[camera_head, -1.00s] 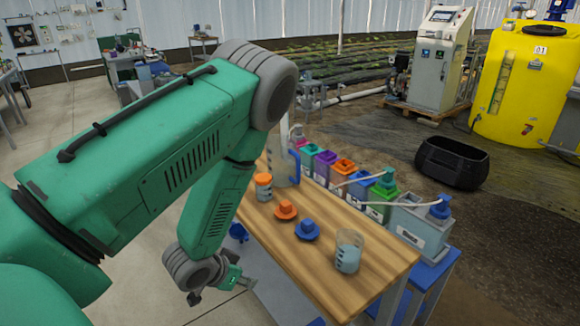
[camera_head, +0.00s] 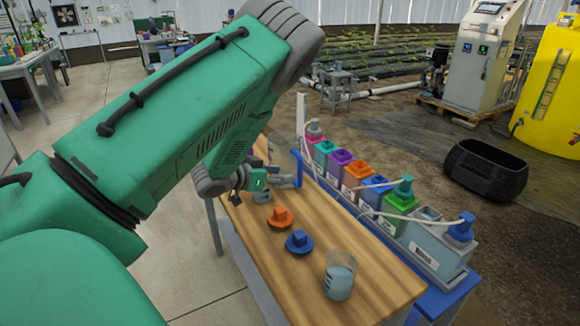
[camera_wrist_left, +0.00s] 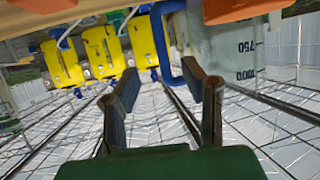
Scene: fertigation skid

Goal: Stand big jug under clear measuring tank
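The big jug's blue handle (camera_head: 297,167) shows in the head view at the table's far end; my left arm and gripper hide most of its body. In the left wrist view, which looks upside down, a clear jug body with 750 and 1000 marks (camera_wrist_left: 240,55) is at upper right, with a blue handle (camera_wrist_left: 162,45) beside it. My left gripper (camera_head: 279,178) is beside the jug. Its fingers (camera_wrist_left: 163,75) are spread and empty, near the handle. I cannot make out the clear measuring tank. My right gripper is not in view.
On the wooden table (camera_head: 345,303) are an orange cap (camera_head: 280,218), a blue cap (camera_head: 299,241) and a beaker (camera_head: 340,278). Several coloured bottles (camera_head: 357,172) line the right edge. A black tub (camera_head: 486,168) stands beyond.

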